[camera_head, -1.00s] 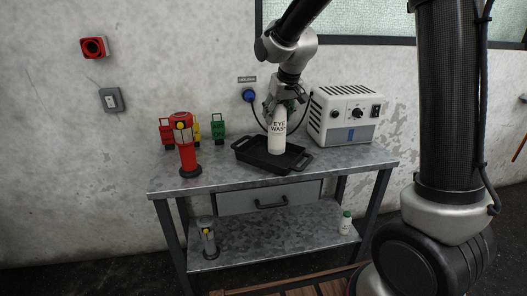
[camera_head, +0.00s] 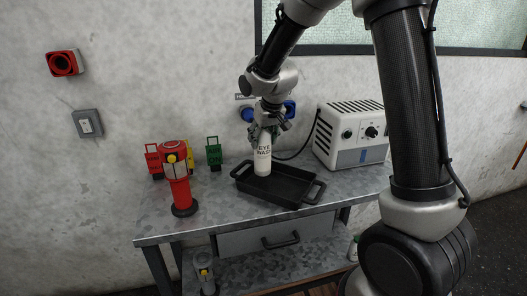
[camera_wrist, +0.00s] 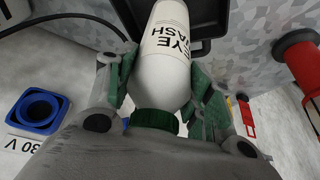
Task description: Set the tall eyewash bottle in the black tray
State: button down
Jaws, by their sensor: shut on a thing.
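The tall white eyewash bottle (camera_head: 263,157) with black "EYE WASH" lettering is upright in my gripper (camera_head: 267,130). In the wrist view the bottle (camera_wrist: 165,45) lies between the green-padded fingers, with its green cap (camera_wrist: 155,120) towards the palm. The gripper is shut on its upper part. The black tray (camera_head: 290,200) sits on the metal bench top, with a handle at each end. The bottle's base is over the left back part of the tray; I cannot tell whether it touches the tray floor. Part of the tray (camera_wrist: 212,20) shows behind the bottle in the wrist view.
A red lamp-like device (camera_head: 180,185) stands left of the tray, with green (camera_head: 214,153) and red tags behind it. A white instrument box (camera_head: 350,135) stands at the right back. A blue socket (camera_head: 247,114) is on the wall. The lower shelf holds a grey device (camera_head: 204,272).

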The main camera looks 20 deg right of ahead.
aim_at(263, 148)
jog(key=shift+f, duration=2.05)
jog(key=c, duration=0.6)
grip_release()
jog(key=v, duration=1.1)
jog(key=s+d+r+m, duration=0.1)
jog(key=s+d+r, duration=0.35)
jog(key=s, duration=0.35)
jog(key=s+d+r, duration=0.3)
jog(key=s+d, duration=0.3)
jog(key=s, duration=0.1)
jog(key=s+d+m+h, duration=0.1)
jog(key=s+d, duration=0.3)
jog(key=s, duration=1.1)
jog(key=shift+g, duration=0.3)
